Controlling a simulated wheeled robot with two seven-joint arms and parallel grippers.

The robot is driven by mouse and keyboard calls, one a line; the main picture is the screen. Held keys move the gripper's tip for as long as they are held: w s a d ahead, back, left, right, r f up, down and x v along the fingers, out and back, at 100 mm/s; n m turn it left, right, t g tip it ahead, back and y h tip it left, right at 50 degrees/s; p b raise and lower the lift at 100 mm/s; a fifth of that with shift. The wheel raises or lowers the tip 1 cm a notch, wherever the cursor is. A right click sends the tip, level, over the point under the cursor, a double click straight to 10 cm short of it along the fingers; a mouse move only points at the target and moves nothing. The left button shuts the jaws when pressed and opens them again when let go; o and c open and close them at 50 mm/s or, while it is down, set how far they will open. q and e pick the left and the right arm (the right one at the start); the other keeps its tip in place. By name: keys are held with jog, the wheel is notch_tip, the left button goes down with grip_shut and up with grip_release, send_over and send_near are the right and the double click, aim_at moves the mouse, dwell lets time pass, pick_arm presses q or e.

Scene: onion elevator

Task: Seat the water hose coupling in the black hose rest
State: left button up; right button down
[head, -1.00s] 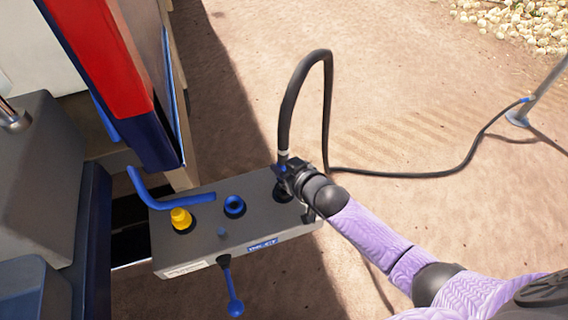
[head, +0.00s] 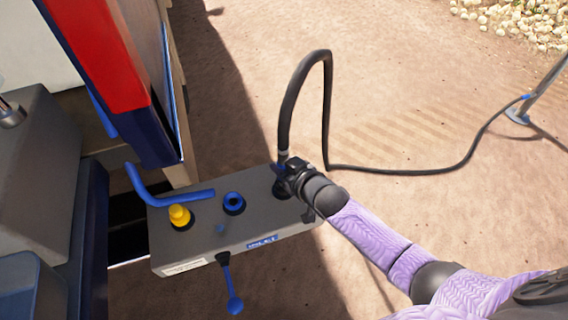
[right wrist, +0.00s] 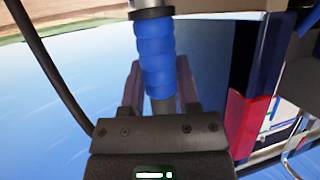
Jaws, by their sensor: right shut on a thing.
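The black water hose (head: 300,85) rises in a loop above the grey box. Its coupling end comes down into my right gripper (head: 284,178), with a pale ferrule just above the jaws. In the right wrist view the coupling (right wrist: 155,55) has a ribbed blue sleeve and a grey lower end between the two fingers of my right gripper (right wrist: 160,92), which is shut on it. The black hose rest (head: 280,192) on the right end of the box is mostly hidden under the gripper. I cannot tell whether the coupling touches it. My left gripper is out of view.
The grey box (head: 195,247) carries a yellow fitting (head: 179,215), a blue-ringed socket (head: 234,203), a bent blue handle (head: 170,195) and a hanging blue lever (head: 232,290). Red and blue machine panels stand at left. The hose runs right across open ground to a grey post (head: 540,90).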

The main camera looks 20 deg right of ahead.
jog(key=shift+f, duration=0.15)
jog(key=shift+f+b, duration=0.35)
jog(key=shift+f, duration=0.05)
jog(key=shift+f+b, duration=0.3)
jog(key=shift+f, duration=0.15)
jog(key=shift+f, duration=0.1)
dwell(0.3)
jog(key=shift+f, duration=0.3)
